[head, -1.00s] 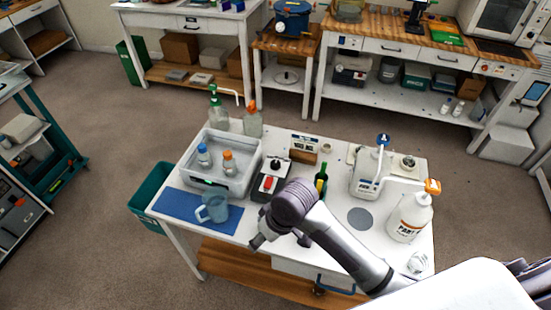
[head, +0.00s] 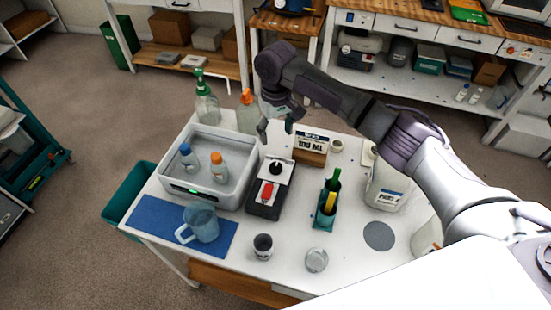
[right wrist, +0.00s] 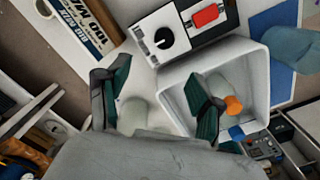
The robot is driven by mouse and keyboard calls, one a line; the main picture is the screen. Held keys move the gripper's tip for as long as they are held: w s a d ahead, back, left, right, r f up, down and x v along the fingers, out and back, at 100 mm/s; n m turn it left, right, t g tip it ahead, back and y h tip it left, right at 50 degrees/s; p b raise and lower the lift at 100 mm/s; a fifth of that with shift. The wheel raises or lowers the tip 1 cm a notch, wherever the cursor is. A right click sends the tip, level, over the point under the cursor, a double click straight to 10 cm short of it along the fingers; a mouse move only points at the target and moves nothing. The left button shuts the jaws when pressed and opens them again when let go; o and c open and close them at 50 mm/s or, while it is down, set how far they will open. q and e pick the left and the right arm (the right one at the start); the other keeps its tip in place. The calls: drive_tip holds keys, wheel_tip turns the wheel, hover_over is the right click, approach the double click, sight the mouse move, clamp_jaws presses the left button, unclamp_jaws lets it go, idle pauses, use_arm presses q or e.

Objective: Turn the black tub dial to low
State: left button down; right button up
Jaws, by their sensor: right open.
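The black tub dial (head: 275,167) is a round knob on a small white-topped control box (head: 257,205), with a red switch (head: 267,192) in front of it. In the right wrist view, the dial (right wrist: 163,37) shows a light pointer line; I cannot read its setting. The white tub (head: 240,178) stands left of the box and holds two bottles. My right gripper (head: 276,125) is open and empty, above and behind the dial and apart from it. In the right wrist view, its two fingers (right wrist: 158,100) are spread, with the dial beyond them. My left gripper is not in view.
A wooden block sign (head: 312,148) stands right of the box. Two spray bottles (head: 206,105) stand behind the tub. A jug (head: 203,225) sits on a blue mat (head: 155,213). A teal holder (head: 325,215) stands to the right. The table front holds two small jars.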

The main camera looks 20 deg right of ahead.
drive_tip(key=p, duration=0.2)
hover_over(276, 166)
wheel_tip(276, 166, down, 6)
drive_tip(key=shift+s+f, duration=0.1)
drive_tip(key=shift+s, duration=0.05)
wheel_tip(276, 166, down, 6)
drive_tip(key=shift+r, duration=0.15)
drive_tip(key=shift+f, duration=0.55)
drive_tip(key=c, duration=1.2)
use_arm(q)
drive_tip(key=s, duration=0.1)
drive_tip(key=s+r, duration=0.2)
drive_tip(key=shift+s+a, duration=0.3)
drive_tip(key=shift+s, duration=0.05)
use_arm(e)
drive_tip(key=shift+o, duration=0.2)
